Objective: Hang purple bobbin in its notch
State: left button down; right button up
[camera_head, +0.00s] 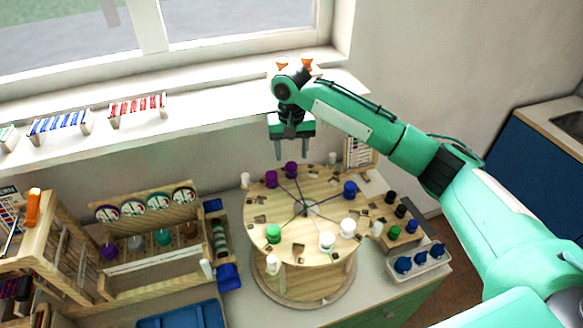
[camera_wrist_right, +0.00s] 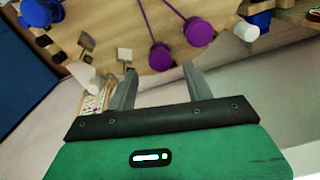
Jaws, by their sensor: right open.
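Two purple bobbins, one at the left (camera_head: 271,178) and one at the right (camera_head: 291,168), sit near the far edge of a round wooden board (camera_head: 300,250). Purple threads run from them toward the board's centre. Both also show in the right wrist view, one (camera_wrist_right: 160,56) just beyond the fingertips and the other (camera_wrist_right: 198,32) farther up. My right gripper (camera_head: 291,152) points down above the board's far edge, open and empty, apart from both bobbins. Small square notches (camera_head: 258,219) lie around the board; I cannot tell which belongs to purple. My left gripper is not in view.
Blue (camera_head: 350,190), green (camera_head: 273,233) and white (camera_head: 327,241) bobbins stand on the board. A white tray of blue pieces (camera_head: 418,268) stands at the right. A wooden rack (camera_head: 150,255) stands at the left. The window sill and wall lie behind.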

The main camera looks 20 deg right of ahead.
aim_at(291, 165)
notch_tip(291, 165, up, 5)
jog(key=shift+a+f+b, duration=0.1)
jog(key=shift+f+b, duration=0.1)
jog(key=shift+b, duration=0.5)
jog(key=shift+r, duration=0.8)
jog(key=shift+s+f, duration=0.1)
jog(key=shift+f, duration=0.05)
